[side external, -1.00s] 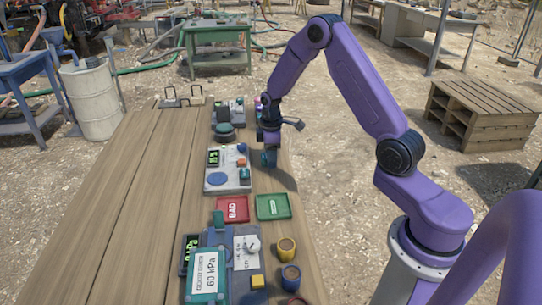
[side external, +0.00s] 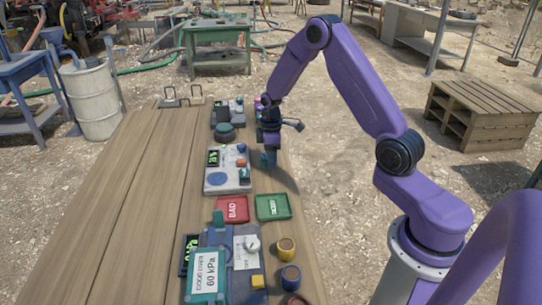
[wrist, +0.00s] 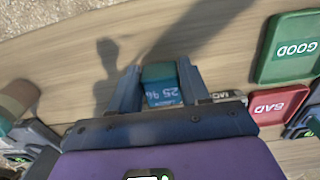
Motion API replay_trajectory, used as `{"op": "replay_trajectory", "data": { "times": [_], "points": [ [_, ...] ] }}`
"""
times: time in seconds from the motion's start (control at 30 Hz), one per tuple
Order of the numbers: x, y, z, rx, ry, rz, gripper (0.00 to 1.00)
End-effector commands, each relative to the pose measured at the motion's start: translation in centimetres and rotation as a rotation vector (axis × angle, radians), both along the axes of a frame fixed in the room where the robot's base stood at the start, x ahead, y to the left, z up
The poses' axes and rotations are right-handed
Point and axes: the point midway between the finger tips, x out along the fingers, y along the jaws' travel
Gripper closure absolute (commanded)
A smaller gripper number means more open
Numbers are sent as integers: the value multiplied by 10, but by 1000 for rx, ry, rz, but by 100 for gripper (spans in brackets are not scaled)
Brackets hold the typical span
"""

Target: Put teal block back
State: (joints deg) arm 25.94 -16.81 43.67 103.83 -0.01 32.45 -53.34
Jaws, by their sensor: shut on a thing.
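The teal block (wrist: 163,86), with a label that looks like "25 %", sits between the fingers of my gripper (wrist: 157,92) in the wrist view. My gripper is shut on it. In the side view my gripper (side external: 269,158) holds the teal block low over the table's right part, beside the grey device with a blue round pad (side external: 217,180). I cannot tell whether the block touches the table.
The red BAD tray (side external: 232,209) and green GOOD tray (side external: 273,206) lie nearer the camera. The left planks (side external: 120,220) are clear.

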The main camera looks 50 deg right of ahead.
Motion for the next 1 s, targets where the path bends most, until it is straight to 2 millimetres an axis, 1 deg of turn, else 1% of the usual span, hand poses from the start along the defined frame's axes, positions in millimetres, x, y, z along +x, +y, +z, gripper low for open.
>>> {"op": "replay_trajectory", "data": {
  "times": [1.0],
  "points": [
    [0,0,-18,0,0,0,90]
  ]
}}
